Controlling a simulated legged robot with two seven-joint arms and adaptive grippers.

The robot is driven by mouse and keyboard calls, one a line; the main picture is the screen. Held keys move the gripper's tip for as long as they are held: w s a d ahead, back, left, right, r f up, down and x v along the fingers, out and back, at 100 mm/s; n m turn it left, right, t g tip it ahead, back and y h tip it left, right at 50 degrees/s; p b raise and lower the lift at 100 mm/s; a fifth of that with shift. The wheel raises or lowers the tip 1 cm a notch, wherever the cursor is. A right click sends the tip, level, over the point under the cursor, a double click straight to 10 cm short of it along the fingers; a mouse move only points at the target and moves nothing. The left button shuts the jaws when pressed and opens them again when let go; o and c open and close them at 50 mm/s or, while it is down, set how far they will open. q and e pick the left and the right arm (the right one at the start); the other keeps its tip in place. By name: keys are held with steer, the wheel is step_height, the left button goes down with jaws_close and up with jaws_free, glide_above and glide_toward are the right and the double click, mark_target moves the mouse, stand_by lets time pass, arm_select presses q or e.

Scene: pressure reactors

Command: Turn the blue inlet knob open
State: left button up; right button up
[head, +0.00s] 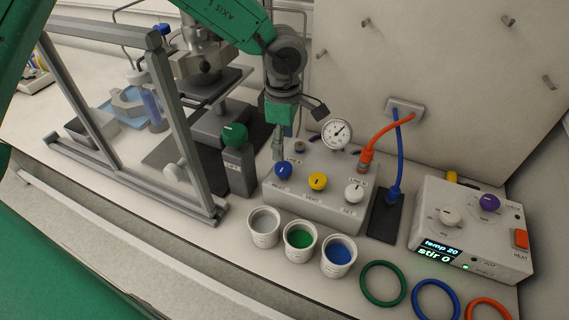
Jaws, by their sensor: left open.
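The blue inlet knob (283,170) sits at the left end of the grey valve box (322,201), above a label that seems to read INLET. My left gripper (278,152) comes down from above and hangs just behind and above the blue knob. It is open and appears empty. I cannot tell from this angle whether its fingertips touch the knob. My right gripper is not in view.
A yellow knob (318,181), a white knob (354,191) and a gauge (337,134) are on the box. A post with a green knob (234,136) stands left. Cups (300,242) stand in front. A controller (472,229) and rings (383,283) are right.

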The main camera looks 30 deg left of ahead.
mark_target(284, 166)
arm_select(q)
steer(key=f, duration=0.8)
steer(key=shift+w+f, duration=0.2)
steer(key=shift+f, duration=0.15)
steer(key=c, duration=1.1)
